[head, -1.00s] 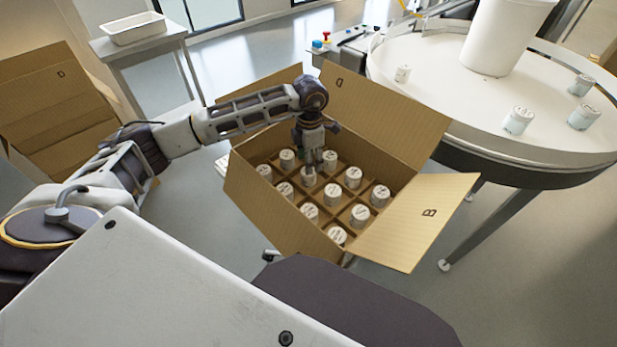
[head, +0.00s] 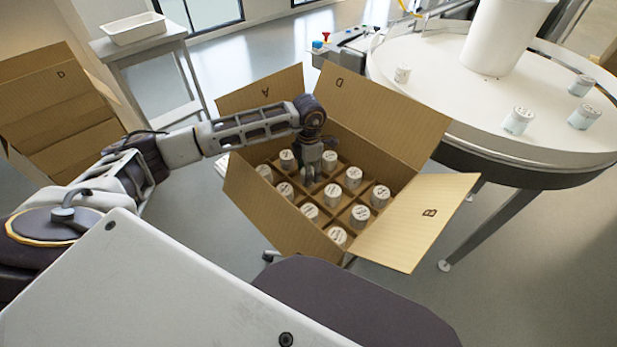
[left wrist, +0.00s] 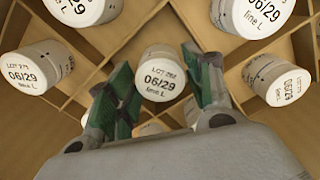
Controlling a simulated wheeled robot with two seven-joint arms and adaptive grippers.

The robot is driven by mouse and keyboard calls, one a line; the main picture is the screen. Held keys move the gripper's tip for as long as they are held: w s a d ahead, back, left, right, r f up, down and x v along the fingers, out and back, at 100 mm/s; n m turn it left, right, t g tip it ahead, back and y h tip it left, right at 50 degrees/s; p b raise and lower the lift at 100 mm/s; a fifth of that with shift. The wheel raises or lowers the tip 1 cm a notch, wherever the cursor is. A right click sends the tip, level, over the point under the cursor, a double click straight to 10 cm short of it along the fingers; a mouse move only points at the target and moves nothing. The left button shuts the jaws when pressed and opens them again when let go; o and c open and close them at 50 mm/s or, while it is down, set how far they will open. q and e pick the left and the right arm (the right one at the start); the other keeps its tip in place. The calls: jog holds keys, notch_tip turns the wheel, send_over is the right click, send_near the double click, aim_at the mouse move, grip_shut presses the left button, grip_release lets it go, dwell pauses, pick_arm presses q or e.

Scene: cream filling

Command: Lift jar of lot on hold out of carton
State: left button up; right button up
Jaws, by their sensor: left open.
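The open cardboard carton (head: 268,212) stands in the middle of the head view, with several white-lidded jars in its divider cells. My left gripper (head: 315,170) reaches down into it over a jar in the back part. In the left wrist view my left gripper (left wrist: 163,88) is open, its green-padded fingers on either side of a jar (left wrist: 160,75) marked "LOT 282 06/29 line L". I cannot tell whether the pads touch it. A neighbouring jar (left wrist: 36,70) appears to read "LOT 2?1"; its middle digit is unclear. In the head view the gripper mostly hides the jar below it. My right gripper is not in view.
The carton's raised flaps (head: 375,115) and dividers surround the gripper. A round white table (head: 450,90) with several jars (head: 517,120) stands at the right. Another carton (head: 60,110) and a side table with a white tray (head: 133,28) are at the left.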

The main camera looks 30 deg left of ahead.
pick_arm(q)
jog(key=shift+f, duration=1.05)
jog(key=shift+c, duration=0.3)
jog(key=c, duration=0.7)
jog(key=shift+o, duration=0.2)
